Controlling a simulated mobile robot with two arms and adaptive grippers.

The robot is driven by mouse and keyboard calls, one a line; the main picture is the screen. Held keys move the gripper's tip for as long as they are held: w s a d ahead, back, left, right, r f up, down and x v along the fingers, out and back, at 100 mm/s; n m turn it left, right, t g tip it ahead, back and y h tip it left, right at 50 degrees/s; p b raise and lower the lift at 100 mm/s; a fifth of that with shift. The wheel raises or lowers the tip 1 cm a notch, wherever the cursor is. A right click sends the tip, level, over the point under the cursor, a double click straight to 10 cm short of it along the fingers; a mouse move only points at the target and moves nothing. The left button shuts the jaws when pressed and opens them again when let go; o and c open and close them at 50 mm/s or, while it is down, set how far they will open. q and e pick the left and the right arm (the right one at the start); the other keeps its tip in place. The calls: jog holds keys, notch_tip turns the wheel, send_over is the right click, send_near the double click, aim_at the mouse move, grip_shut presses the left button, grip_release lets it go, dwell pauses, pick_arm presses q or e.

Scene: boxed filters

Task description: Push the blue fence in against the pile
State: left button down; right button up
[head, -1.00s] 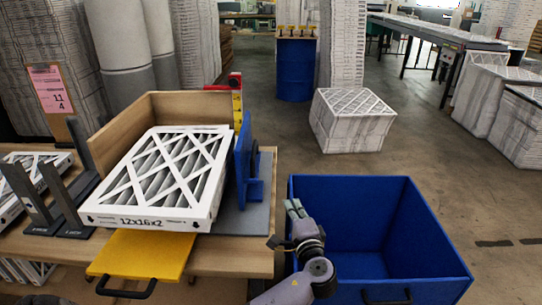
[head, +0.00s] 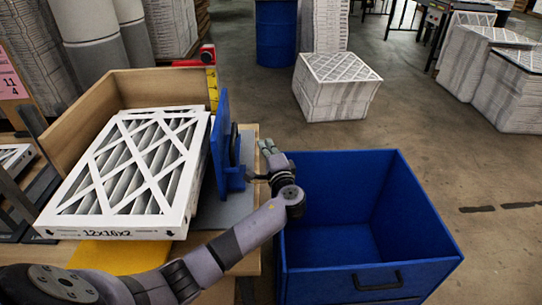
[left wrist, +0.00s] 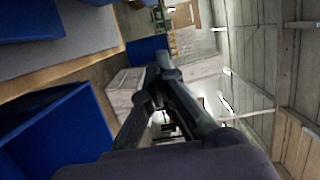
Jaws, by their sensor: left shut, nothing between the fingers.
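The pile (head: 130,165) of white-framed filters, marked 12x16x2, lies in an open wooden tray (head: 85,95) at the left of the head view. The blue fence (head: 221,140) stands upright along the pile's right side, with a dark round knob and a blue foot on its outer side. I cannot tell whether fence and pile touch. My left gripper (head: 267,147) is shut and empty, to the right of the fence, near the board's right edge. In the left wrist view its fingers (left wrist: 158,75) show close together. My right gripper is not in view.
A large blue bin (head: 350,277) stands just right of the bench, close to my left wrist. A yellow plate (head: 120,258) lies at the bench front. A red and yellow gauge (head: 209,75) stands behind the fence. Stacked filters (head: 337,88) stand on the floor beyond.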

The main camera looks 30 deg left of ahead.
aim_at(238, 146)
pick_arm(q)
jog(key=shift+s+a+p, duration=0.25)
jog(key=shift+a, duration=0.4)
jog(key=shift+s+a+p, duration=0.25)
jog(key=shift+s+a, duration=0.05)
jog(key=shift+a, duration=0.4)
jog(key=shift+s+a+p, duration=0.25)
jog(key=shift+a, duration=0.4)
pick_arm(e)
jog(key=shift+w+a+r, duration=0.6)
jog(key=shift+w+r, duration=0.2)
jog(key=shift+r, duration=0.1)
pick_arm(q)
jog(key=s+a, duration=0.2)
jog(key=a, duration=0.1)
jog(key=shift+a, duration=0.2)
jog(key=shift+s+a, duration=0.1)
jog(key=shift+a, duration=0.05)
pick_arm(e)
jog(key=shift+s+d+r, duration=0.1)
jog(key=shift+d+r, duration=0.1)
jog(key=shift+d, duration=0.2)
